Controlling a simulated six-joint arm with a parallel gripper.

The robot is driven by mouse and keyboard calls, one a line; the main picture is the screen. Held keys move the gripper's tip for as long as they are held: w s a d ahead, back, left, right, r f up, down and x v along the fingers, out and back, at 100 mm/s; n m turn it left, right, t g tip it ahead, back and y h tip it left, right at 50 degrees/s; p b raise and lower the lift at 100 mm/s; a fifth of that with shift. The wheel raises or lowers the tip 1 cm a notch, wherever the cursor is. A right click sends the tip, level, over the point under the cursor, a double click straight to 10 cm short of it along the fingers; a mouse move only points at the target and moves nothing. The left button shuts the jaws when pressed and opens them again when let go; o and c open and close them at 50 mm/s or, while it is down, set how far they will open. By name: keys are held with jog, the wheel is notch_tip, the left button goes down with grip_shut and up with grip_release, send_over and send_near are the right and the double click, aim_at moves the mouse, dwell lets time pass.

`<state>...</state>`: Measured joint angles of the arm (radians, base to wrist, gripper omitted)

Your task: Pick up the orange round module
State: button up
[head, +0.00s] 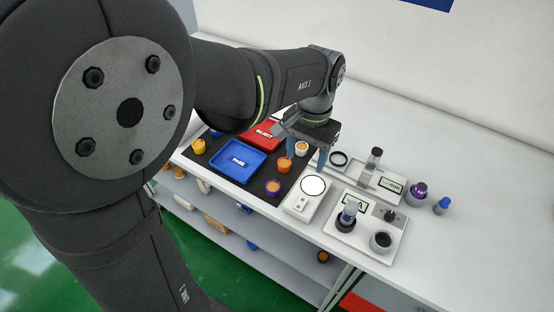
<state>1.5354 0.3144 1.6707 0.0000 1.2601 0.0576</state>
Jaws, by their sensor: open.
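A small round orange module (285,164) stands on the black mat (256,194), to the right of the blue PASS tray (261,157). My gripper (306,157) is over the mat's right end, with its blue fingers apart and pointing down. The orange module is just left of and below the left finger in the picture; I cannot tell whether they touch. A round piece with a pale top and orange side (301,149) shows between the fingers. A yellow-orange piece (199,146) stands at the mat's left.
A red REJECT tray (261,134) lies behind the blue tray, partly hidden by my arm. A white device with a round plate (313,186) stands right of the mat. White fixtures (360,235) holding cylinders fill the table further right. The far right tabletop is clear.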

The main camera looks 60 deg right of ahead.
notch_tip(320, 180, up, 3)
jog(key=m+h, duration=0.1)
send_over(284, 164)
jog(key=f, duration=1.2)
jog(key=shift+w+a+f, duration=0.15)
jog(key=shift+w, duration=0.15)
jog(key=shift+s+d+f, duration=0.1)
jog(key=shift+s+f, duration=0.05)
jog(key=shift+f, duration=1.2)
jog(key=shift+s+d+f, duration=0.1)
jog(key=shift+s+f, duration=0.05)
jog(key=shift+f, duration=1.15)
jog(key=c, duration=1)
jog(key=shift+r, duration=0.1)
